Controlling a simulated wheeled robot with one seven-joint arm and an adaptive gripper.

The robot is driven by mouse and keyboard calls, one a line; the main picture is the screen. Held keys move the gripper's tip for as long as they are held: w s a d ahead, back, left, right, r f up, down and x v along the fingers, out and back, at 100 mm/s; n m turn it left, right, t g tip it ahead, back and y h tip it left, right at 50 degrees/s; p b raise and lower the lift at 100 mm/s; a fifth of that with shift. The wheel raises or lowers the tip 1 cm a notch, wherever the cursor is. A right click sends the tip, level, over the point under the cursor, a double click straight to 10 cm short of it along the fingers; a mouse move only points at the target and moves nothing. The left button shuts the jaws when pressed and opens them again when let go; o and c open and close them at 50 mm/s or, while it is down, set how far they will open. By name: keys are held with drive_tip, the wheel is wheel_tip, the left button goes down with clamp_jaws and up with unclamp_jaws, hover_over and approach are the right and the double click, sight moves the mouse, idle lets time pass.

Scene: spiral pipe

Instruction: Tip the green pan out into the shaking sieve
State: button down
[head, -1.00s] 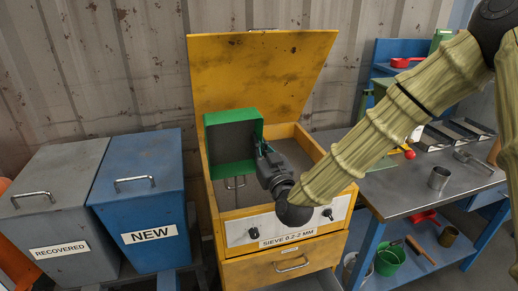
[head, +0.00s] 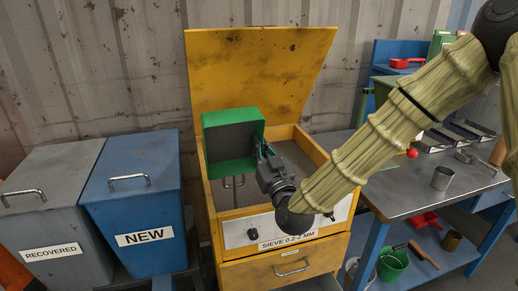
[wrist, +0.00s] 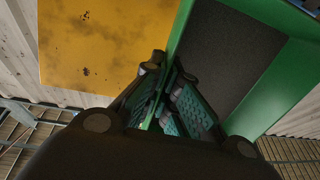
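The green pan (head: 261,131) is held up over the open yellow shaking sieve (head: 283,214), steeply tilted with its open side toward the head camera. My gripper (head: 262,152) is shut on the pan's right side wall. In the wrist view, my gripper's fingers (wrist: 172,100) close on the green wall of the pan (wrist: 268,85). The pan's inside looks dark grey; I cannot tell whether material lies in it. The sieve box is partly hidden behind the pan and my arm, and a metal handle-like part shows below the pan.
The sieve's yellow lid (head: 260,70) stands open behind the pan. A grey RECOVERED bin (head: 45,215) and a blue NEW bin (head: 135,205) stand at left. At right, a workbench (head: 400,205) holds a metal cup (head: 442,177) and trays.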

drive_tip(key=shift+s+d+f+t+y+b, duration=0.2)
drive_tip(key=shift+s+t+b, duration=0.25)
drive_tip(key=shift+b, duration=1.2)
drive_tip(key=shift+s+d+f+t+y+b, duration=0.1)
drive_tip(key=shift+s+f+t+y+b, duration=0.3)
drive_tip(key=shift+b, duration=1.25)
drive_tip(key=shift+s+d+f+t+y+b, duration=0.15)
drive_tip(key=shift+s+t+b, duration=0.3)
drive_tip(key=shift+b, duration=1.2)
drive_tip(key=w+g+h+p, duration=0.1)
drive_tip(key=p, duration=0.3)
drive_tip(key=w+a+r+g+h+p, duration=0.1)
drive_tip(key=w+g+p, duration=0.1)
drive_tip(key=p, duration=0.3)
drive_tip(key=w+r+g+h+p, duration=0.1)
drive_tip(key=p, duration=0.4)
drive_tip(key=shift+w+a+m, duration=0.2)
drive_tip(key=shift+a+m, duration=0.1)
drive_tip(key=g+p, duration=0.1)
drive_tip(key=p, duration=0.1)
drive_tip(key=shift+w+a+p, duration=0.1)
drive_tip(key=shift+w+p, duration=0.25)
drive_tip(key=shift+p, duration=0.05)
drive_tip(key=shift+f+g+h, duration=0.2)
drive_tip(key=shift+g+h, duration=0.05)
drive_tip(key=shift+g, duration=0.05)
